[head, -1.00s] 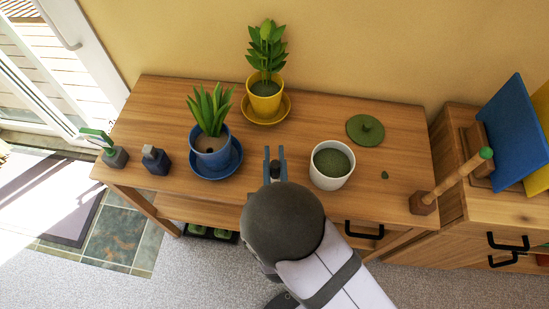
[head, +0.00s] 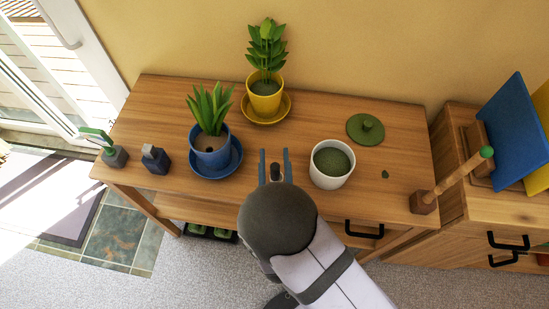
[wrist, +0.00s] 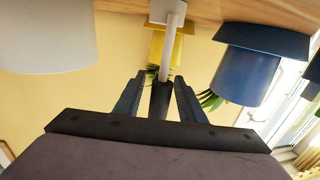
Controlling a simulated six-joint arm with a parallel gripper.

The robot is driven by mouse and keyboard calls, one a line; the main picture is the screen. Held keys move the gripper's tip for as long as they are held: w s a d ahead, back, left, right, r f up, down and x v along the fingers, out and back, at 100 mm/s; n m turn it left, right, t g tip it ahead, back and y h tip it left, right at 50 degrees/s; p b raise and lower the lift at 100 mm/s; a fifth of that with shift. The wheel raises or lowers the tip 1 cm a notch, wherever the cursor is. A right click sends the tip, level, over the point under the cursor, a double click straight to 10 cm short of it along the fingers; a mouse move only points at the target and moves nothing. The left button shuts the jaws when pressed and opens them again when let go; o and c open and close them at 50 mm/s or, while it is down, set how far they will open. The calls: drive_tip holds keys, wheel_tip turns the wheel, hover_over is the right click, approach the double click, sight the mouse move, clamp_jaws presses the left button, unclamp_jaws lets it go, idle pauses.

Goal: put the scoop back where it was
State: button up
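The scoop shows in the wrist view, with a dark handle (wrist: 160,100), a pale shaft (wrist: 170,48) and a light grey head (wrist: 168,11) by the wooden surface. In the head view only the dark end of its handle (head: 276,172) shows; my arm hides the rest. My gripper (head: 274,160) is at the table's front, between the blue pot and the white pot. Its fingers (wrist: 160,92) are open on either side of the handle, with a gap on each side. The white pot (head: 320,181) holds green material, to the right of my gripper.
A blue pot (head: 194,140) on a saucer holds a plant at left; a yellow pot (head: 265,103) stands behind. A green lid (head: 365,129) lies back right, a small green bit (head: 385,174) nearer. A wooden post (head: 455,180) stands right.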

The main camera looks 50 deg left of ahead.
sight(274, 171)
drive_tip(key=shift+b+v, duration=0.55)
drive_tip(key=shift+v, duration=0.95)
drive_tip(key=shift+s+d+r, duration=0.15)
drive_tip(key=shift+s+d, duration=0.15)
drive_tip(key=shift+d, duration=0.1)
